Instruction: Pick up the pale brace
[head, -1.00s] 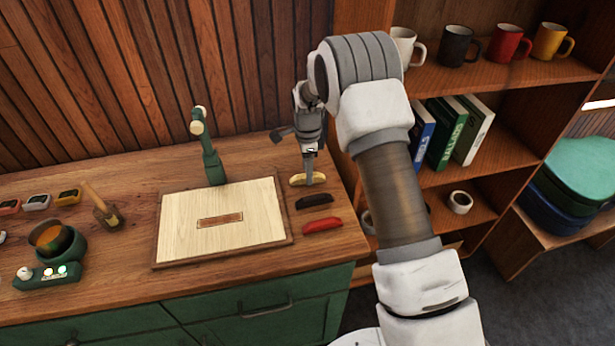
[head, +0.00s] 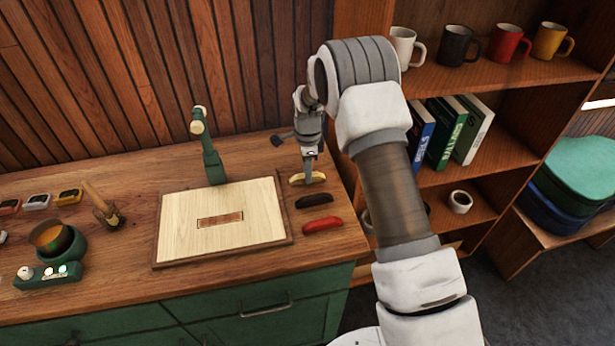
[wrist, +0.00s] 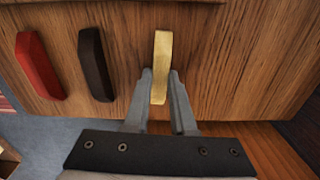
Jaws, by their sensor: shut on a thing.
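The pale brace (head: 297,179) is a short yellowish bar at the right end of the wooden bench, behind the dark brace (head: 314,200) and the red brace (head: 322,224). My gripper (head: 308,179) points down over it, with its fingers shut on it. In the wrist view the pale brace (wrist: 161,52) runs between the two fingertips (wrist: 161,73), one on each side, its far end sticking out past them. The dark brace (wrist: 95,62) and red brace (wrist: 39,65) lie apart to the left there. I cannot tell whether the pale brace touches the bench.
A framed pale board (head: 250,230) with a dark inlaid strip lies left of the braces. A green stand (head: 212,160) rises behind it. A brush (head: 103,208) and a green pot (head: 58,240) are farther left. A shelf with mugs (head: 458,46) and books stands at right.

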